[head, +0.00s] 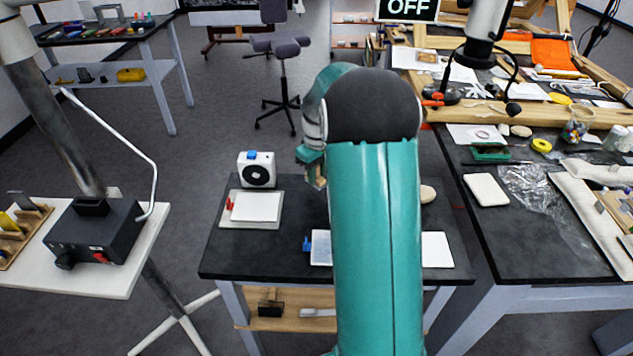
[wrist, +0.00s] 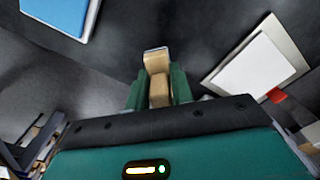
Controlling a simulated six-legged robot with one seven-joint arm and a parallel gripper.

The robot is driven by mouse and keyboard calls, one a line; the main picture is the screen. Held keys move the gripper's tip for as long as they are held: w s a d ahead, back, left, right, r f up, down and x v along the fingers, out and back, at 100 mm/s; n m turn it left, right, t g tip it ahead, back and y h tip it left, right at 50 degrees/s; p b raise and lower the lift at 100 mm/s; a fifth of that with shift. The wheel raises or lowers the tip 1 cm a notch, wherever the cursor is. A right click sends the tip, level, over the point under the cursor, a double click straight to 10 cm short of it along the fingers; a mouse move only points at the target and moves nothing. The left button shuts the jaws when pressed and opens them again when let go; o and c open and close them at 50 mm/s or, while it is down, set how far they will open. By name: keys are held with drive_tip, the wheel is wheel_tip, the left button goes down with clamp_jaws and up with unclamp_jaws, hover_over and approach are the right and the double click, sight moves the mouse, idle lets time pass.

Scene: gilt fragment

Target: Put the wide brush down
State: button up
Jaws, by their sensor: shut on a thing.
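The wide brush (wrist: 158,60) shows in the wrist view as a tan wooden piece with a pale far end. My gripper (wrist: 157,92) is shut on it, with a green finger on each side. In the head view my gripper (head: 314,166) is beside the teal arm, over the small black-topped table (head: 228,262). A tan bit of the brush (head: 316,179) shows below the fingers. The brush appears above the table; the gap beneath it is hard to judge. My arm hides the middle of the table.
A grey tray with a white pad (head: 256,206) and red clip lies left on the table. A white box with a black round face (head: 256,169) stands behind it. A pale blue-white panel (head: 321,246) and a white sheet (head: 436,250) lie in front. Bare tabletop shows at front left.

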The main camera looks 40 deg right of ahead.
sight(317, 182)
drive_tip(key=shift+w+d+f, duration=0.15)
drive_tip(key=shift+w+f, duration=0.1)
drive_tip(key=shift+f, duration=1.6)
drive_tip(key=shift+f, duration=0.15)
drive_tip(key=o, duration=1)
drive_tip(key=shift+c, duration=0.2)
